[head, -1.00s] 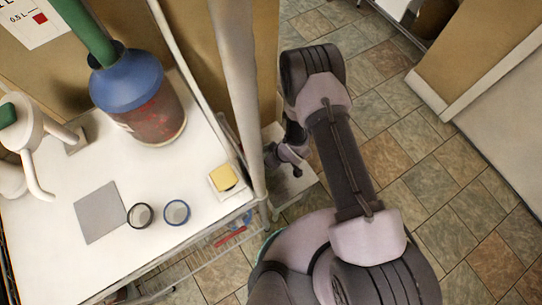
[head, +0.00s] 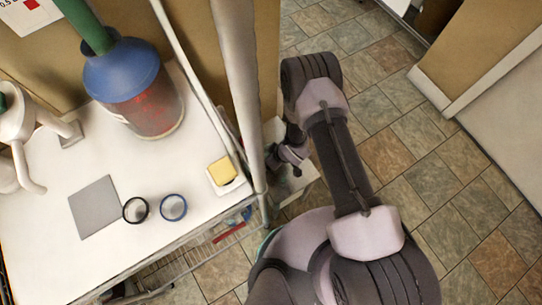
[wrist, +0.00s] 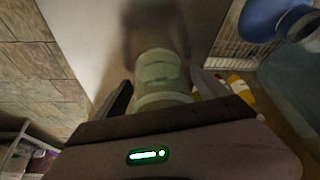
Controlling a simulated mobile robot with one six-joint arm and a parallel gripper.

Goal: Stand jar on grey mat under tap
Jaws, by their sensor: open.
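In the wrist view a pale, greenish jar (wrist: 162,74) lies between the two spread fingers of my gripper (wrist: 160,92). I cannot tell whether the fingers touch it. In the head view my gripper (head: 290,152) is right of the table, over a small pale surface, and the jar cannot be made out there. The grey mat (head: 95,207) lies flat and bare on the white table. The white tap (head: 30,165) is at the left edge, its curved spout ending up and left of the mat.
Two round vessels, one dark-rimmed (head: 136,210) and one blue-rimmed (head: 173,207), stand just right of the mat. A yellow sponge (head: 222,170) sits in a white dish near the table's right edge. A large blue-topped bucket (head: 135,85) stands behind. A pale post (head: 238,90) rises between table and arm.

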